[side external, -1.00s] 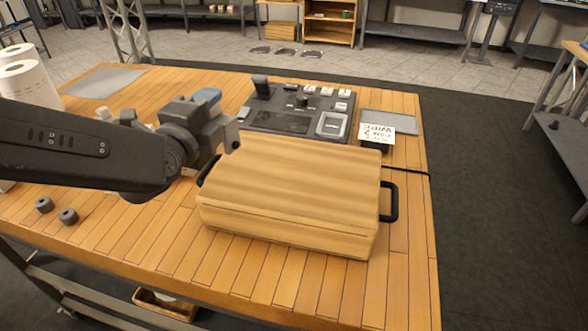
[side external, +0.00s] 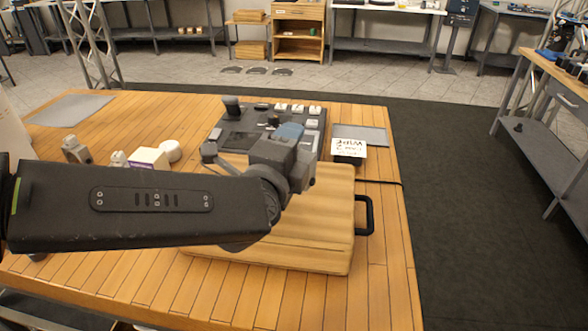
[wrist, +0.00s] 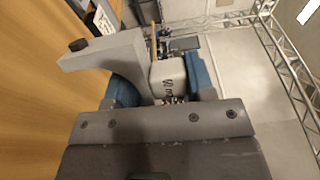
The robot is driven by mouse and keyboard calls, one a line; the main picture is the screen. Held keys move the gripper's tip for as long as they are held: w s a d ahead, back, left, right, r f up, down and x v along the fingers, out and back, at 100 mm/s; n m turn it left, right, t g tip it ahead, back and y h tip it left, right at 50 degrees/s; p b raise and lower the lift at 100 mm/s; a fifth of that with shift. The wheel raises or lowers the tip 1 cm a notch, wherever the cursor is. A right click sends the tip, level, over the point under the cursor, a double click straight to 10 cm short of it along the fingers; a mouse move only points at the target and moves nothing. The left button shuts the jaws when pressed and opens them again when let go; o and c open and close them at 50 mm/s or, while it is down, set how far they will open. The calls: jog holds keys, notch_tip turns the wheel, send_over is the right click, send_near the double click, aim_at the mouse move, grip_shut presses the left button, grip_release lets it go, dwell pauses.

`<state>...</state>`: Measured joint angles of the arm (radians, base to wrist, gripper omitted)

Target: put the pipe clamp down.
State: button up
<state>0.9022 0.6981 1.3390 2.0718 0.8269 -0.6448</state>
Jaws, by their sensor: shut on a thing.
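The pipe clamp (wrist: 168,78) is a light grey piece with dark markings, between the blue fingers of my gripper (wrist: 162,90) in the wrist view. A bent grey arm with a dark knob (wrist: 105,50) reaches left beside it and seems to belong to it, though the join is hidden. In the side view my gripper (side external: 288,140) is raised above the far part of the wooden case, shut on the clamp. A grey piece (side external: 209,150) juts out to its left there. The rest of the clamp is hidden by my gripper and arm.
The wooden case (side external: 310,230) with a black handle fills the table's middle. Behind it are a control panel (side external: 240,135) and a WIPE card (side external: 348,149). Grey fittings (side external: 76,150) and a small white-and-purple box (side external: 148,159) stand left. A flat grey mat (side external: 70,109) lies clear at far left.

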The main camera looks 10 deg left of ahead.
jog(key=shift+d+f, duration=0.15)
jog(key=shift+d, duration=0.2)
jog(key=shift+s+d+f, duration=0.1)
jog(key=shift+f, duration=1.95)
jog(key=shift+f, duration=0.15)
jog(key=o, duration=1.2)
